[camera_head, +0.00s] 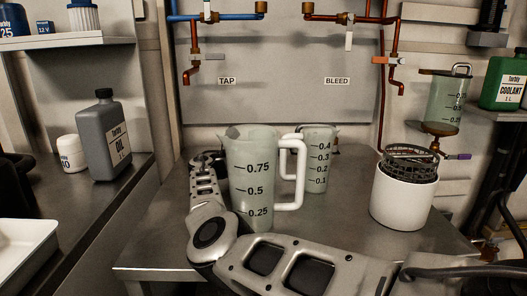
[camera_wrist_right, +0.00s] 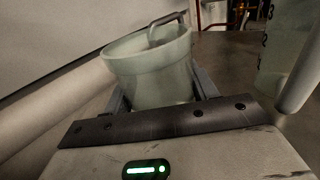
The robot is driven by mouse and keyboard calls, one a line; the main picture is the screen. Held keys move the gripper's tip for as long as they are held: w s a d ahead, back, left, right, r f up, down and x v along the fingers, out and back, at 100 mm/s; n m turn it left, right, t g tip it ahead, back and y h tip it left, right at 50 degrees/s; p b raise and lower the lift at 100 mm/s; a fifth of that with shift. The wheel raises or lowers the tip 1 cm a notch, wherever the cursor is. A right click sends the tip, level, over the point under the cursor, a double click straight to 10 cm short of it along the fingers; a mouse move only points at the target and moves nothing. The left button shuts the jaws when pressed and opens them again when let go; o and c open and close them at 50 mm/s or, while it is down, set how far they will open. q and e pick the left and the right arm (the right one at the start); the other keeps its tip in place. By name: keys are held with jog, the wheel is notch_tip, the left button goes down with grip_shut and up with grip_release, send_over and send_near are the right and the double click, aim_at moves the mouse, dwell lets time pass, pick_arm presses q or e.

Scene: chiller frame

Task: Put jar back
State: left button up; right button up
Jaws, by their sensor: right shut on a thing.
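My right gripper (camera_wrist_right: 160,100) is shut on a pale green translucent jar (camera_wrist_right: 152,62). The jar is wide-rimmed and tapers downward, and a grey rod shows over its rim. In the head view my right arm runs in from the lower right and bends up on the left of a large marked jug (camera_head: 252,180). That jug hides the gripper. A smaller marked vessel (camera_head: 318,165) shows behind the jug's handle; I cannot tell if it is the held jar. Another marked jar (camera_head: 446,100) sits at the right above a copper-coloured rest. My left gripper is not in view.
A white canister (camera_head: 403,198) with a dark mesh basket stands on the right of the steel bench (camera_head: 150,250). Copper taps (camera_head: 193,72) hang above the bench. A grey oil bottle (camera_head: 103,140) stands at left, a green coolant can (camera_head: 505,82) at right.

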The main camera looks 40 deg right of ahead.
jog(key=shift+f, duration=0.15)
jog(key=o, duration=1.3)
jog(key=shift+r, duration=0.35)
jog(key=a, duration=1.2)
jog(key=shift+f+p, duration=0.15)
jog(key=shift+p, duration=0.25)
